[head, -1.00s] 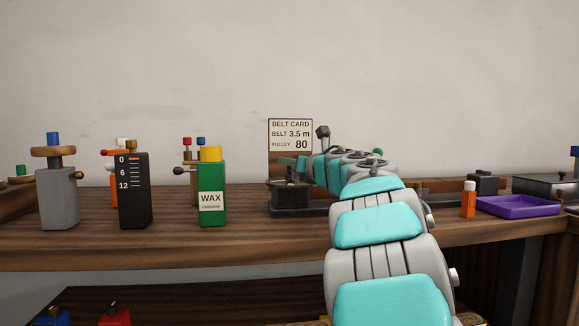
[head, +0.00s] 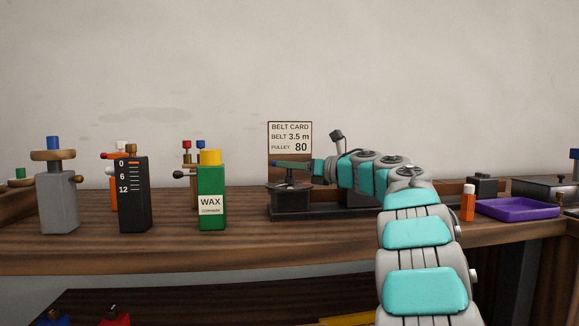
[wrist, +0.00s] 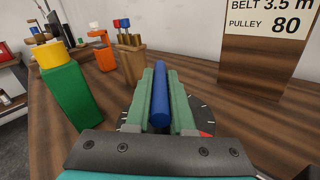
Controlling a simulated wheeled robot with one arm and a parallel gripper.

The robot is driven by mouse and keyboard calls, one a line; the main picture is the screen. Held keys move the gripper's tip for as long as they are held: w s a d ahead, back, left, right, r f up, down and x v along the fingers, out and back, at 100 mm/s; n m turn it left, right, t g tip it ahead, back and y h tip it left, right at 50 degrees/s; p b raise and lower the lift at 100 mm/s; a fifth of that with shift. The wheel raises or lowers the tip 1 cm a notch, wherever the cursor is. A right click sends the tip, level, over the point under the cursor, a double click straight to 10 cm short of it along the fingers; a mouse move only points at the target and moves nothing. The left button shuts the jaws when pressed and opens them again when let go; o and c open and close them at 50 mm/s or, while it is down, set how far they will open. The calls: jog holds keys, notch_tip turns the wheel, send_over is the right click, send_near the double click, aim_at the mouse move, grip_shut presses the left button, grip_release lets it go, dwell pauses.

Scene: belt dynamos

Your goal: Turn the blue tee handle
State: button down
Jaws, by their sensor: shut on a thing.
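The blue tee handle (wrist: 160,98) is a rounded blue bar between the two green fingers of my gripper (wrist: 160,80) in the wrist view. The fingers lie along both its sides, shut on it. Below it is a dark round dial (wrist: 198,117) with white ticks and a red mark, partly hidden by the fingers. In the head view the handle (head: 284,163) points left above a dark block (head: 290,197), and my arm reaches it from the right. The handle's stem is mostly hidden.
A green wax bottle (head: 211,190), a black gauge block (head: 134,205) and a grey block (head: 58,205) stand left on the bench. A belt card (head: 290,136) stands behind the handle. A purple tray (head: 517,209) and an orange bottle (head: 468,202) are right.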

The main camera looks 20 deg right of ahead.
jog(key=shift+r, duration=0.1)
jog(key=c, duration=0.8)
grip_release()
jog(key=shift+b+v, duration=0.6)
jog(key=shift+v, duration=3.25)
